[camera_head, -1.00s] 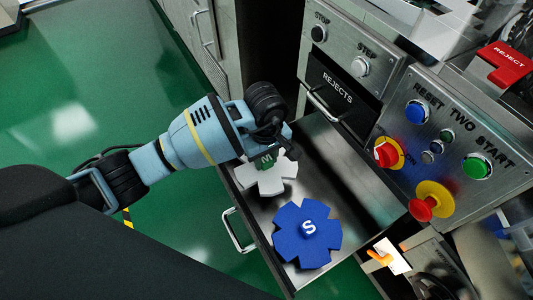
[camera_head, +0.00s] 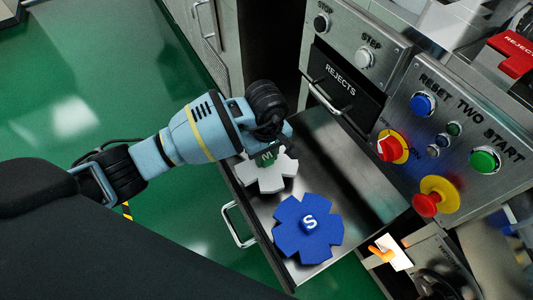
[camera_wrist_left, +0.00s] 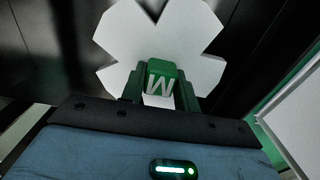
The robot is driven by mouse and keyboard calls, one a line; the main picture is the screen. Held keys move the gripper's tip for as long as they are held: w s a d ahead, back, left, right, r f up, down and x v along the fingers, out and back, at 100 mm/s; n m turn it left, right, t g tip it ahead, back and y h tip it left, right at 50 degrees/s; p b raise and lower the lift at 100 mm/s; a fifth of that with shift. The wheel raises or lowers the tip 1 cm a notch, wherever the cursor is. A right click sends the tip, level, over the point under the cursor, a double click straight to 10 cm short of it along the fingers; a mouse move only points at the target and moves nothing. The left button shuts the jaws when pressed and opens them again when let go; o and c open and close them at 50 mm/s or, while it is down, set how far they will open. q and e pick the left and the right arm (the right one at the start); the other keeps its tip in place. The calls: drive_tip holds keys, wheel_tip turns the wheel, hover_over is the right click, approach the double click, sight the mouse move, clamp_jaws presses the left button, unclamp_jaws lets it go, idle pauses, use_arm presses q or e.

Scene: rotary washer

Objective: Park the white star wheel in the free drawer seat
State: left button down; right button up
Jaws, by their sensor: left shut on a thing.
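The white star wheel (camera_head: 266,178) is in the open drawer (camera_head: 375,205), towards its left end in the head view. It has a green hub marked with a letter (camera_head: 267,156), and it also shows in the left wrist view (camera_wrist_left: 190,45). My left gripper (camera_head: 274,150) is over the wheel and shut on its green hub; in the left wrist view the fingers (camera_wrist_left: 160,92) stand on both sides of the hub. Whether the wheel touches the drawer floor I cannot tell. A blue star wheel (camera_head: 307,230) marked S lies beside it in the drawer. My right gripper is not in view.
The drawer's handle (camera_head: 238,226) is at its front left. A control panel (camera_head: 455,120) with buttons and a red-and-yellow stop knob (camera_head: 428,203) stands at the right. The REJECTS front (camera_head: 340,90) is behind the drawer. The drawer's right part looks bare.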

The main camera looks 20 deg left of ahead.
use_arm(q)
drive_tip(key=shift+r, duration=0.1)
drive_tip(key=c, duration=1)
unclamp_jaws()
drive_tip(key=shift+o, duration=0.2)
wheel_tip(320, 180, up, 7)
drive_tip(key=shift+f+p, duration=0.2)
drive_tip(key=shift+p, duration=0.6)
drive_tip(key=shift+r, duration=0.6)
drive_tip(key=shift+s+f, duration=0.1)
